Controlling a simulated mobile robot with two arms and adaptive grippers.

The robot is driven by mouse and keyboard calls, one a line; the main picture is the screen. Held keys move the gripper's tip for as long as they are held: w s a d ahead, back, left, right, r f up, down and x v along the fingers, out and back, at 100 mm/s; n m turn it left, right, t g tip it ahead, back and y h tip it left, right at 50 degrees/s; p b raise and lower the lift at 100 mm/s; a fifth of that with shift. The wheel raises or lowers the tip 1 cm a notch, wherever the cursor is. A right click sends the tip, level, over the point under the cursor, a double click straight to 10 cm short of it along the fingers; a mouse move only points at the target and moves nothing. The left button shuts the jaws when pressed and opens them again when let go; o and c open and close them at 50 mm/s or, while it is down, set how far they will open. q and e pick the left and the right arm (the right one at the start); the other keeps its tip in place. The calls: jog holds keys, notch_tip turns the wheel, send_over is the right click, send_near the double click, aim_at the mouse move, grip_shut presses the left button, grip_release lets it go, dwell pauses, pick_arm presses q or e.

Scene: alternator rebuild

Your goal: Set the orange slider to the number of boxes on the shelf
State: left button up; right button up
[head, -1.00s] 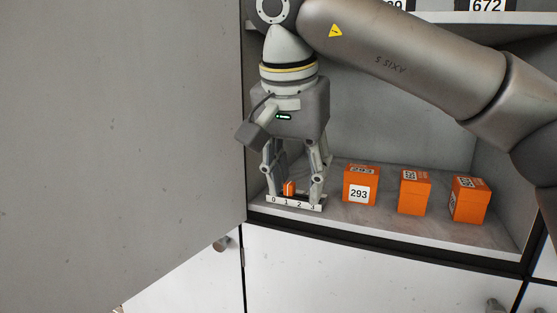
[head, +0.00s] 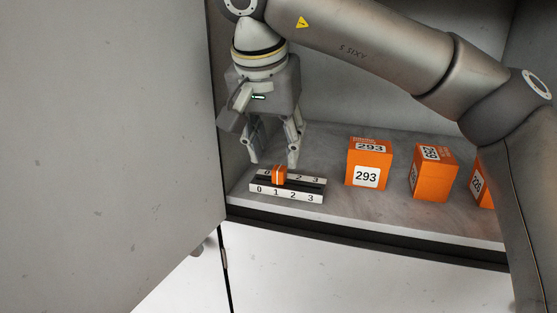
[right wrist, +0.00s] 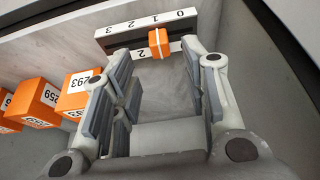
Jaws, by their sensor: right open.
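The orange slider (head: 279,176) sits on a dark track with white number strips (head: 288,194) marked 0 to 3, at about the 1 mark. It also shows in the right wrist view (right wrist: 160,43). Three orange boxes stand on the shelf (head: 400,213): one marked 293 (head: 368,165), a middle one (head: 434,175), and one at the right (head: 484,185) partly hidden behind my right arm. My right gripper (head: 273,162) is open and empty, its fingers above and behind the slider, apart from it. My left gripper is not in view.
A large grey door panel (head: 110,120) stands at the left, close to the gripper. The shelf's front edge (head: 370,240) is dark, with white fronts below. Bare shelf lies between the track and the 293 box.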

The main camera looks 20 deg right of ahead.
aim_at(280, 168)
jog(key=x, duration=0.3)
jog(key=shift+w+f+p, duration=0.15)
jog(key=shift+w+p, duration=0.1)
jog(key=shift+p, duration=0.15)
jog(key=shift+d+f, duration=0.15)
jog(key=shift+f, duration=0.4)
jog(key=shift+w+f, duration=0.15)
jog(key=shift+f, duration=0.15)
jog(key=c, duration=0.9)
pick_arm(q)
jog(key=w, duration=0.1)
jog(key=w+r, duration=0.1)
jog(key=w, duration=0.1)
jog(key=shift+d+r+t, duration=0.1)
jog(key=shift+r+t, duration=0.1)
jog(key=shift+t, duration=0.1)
pick_arm(e)
grip_shut()
